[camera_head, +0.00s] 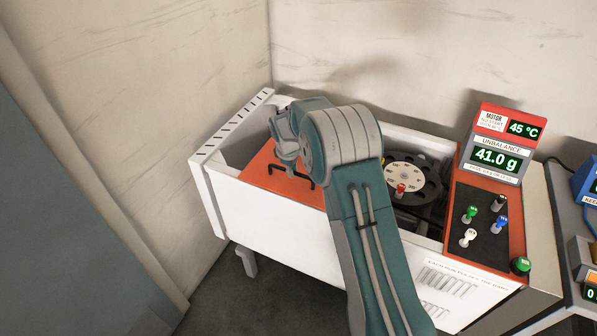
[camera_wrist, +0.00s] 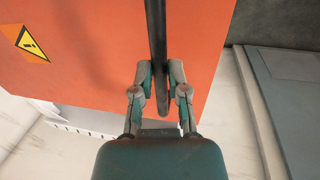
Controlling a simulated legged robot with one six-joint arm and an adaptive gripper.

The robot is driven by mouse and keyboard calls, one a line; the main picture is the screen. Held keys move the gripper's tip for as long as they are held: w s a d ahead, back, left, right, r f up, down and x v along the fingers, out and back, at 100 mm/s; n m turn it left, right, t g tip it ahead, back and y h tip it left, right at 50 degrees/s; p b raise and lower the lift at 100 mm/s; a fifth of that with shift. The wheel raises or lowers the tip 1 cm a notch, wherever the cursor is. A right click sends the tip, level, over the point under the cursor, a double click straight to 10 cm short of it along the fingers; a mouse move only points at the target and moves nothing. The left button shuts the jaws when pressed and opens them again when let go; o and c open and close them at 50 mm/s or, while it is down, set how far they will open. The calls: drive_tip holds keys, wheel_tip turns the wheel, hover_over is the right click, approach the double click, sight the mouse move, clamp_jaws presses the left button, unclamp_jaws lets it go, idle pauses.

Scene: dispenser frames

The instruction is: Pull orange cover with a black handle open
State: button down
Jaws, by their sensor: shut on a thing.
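The orange cover (camera_head: 256,178) lies in the left part of a white machine box, in the head view. In the wrist view the cover (camera_wrist: 90,50) fills much of the upper picture and bears a yellow warning sign. Its black handle (camera_wrist: 156,40) is a long bar that runs down between my fingers. My gripper (camera_wrist: 160,76) is shut on the handle, one finger on each side. In the head view my arm hides part of the cover and most of the gripper, and only part of the handle (camera_head: 293,181) shows.
The white box (camera_head: 275,238) stands against the walls. A round dial disc (camera_head: 412,178) with a red knob lies uncovered at its right. A control panel (camera_head: 482,215) with knobs reads 45 °C and 41.0 g. Another device stands at the right edge. A grey-green panel (camera_head: 60,220) is at left.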

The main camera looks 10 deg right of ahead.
drive_tip(key=shift+a+f, duration=0.1)
drive_tip(key=shift+a, duration=0.05)
drive_tip(key=c, duration=0.7)
unclamp_jaws()
drive_tip(key=shift+o, duration=0.2)
wheel_tip(320, 180, up, 12)
drive_tip(key=s+a, duration=0.1)
drive_tip(key=shift+s, duration=0.35)
